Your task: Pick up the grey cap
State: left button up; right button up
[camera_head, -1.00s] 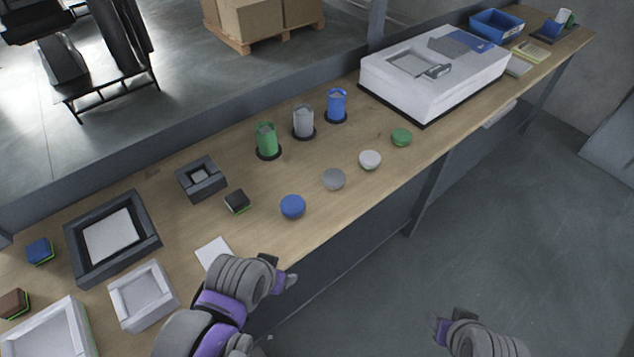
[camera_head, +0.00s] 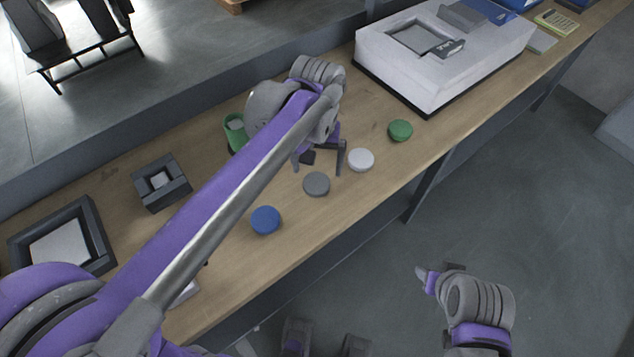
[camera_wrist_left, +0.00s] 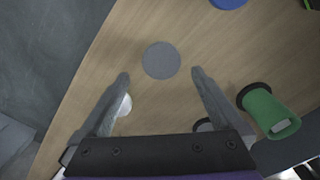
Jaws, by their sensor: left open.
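The grey cap (camera_head: 316,184) is a flat round disc lying on the wooden table, between the blue cap (camera_head: 265,220) and the white cap (camera_head: 361,160). My left gripper (camera_head: 319,168) is open and empty, with its fingers pointing down just behind the grey cap. In the left wrist view the grey cap (camera_wrist_left: 161,60) lies just beyond and between the two spread fingertips (camera_wrist_left: 160,76), with no visible contact. The white cap (camera_wrist_left: 125,106) is partly hidden by one finger there. My right gripper (camera_head: 424,280) is off the table's front side; its jaw opening is unclear.
A green cap (camera_head: 400,130) lies to the right. A green container (camera_head: 234,134) stands behind my left arm, also visible in the wrist view (camera_wrist_left: 268,110). A large white machine (camera_head: 445,55) stands at the back right. Dark trays (camera_head: 92,228) lie left.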

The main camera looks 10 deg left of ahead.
aim_at(316, 183)
pick_arm(q)
notch_tip(316, 183, down, 6)
jog(key=shift+w+a+f, duration=0.15)
jog(key=shift+f, duration=0.1)
jog(key=c, duration=1.2)
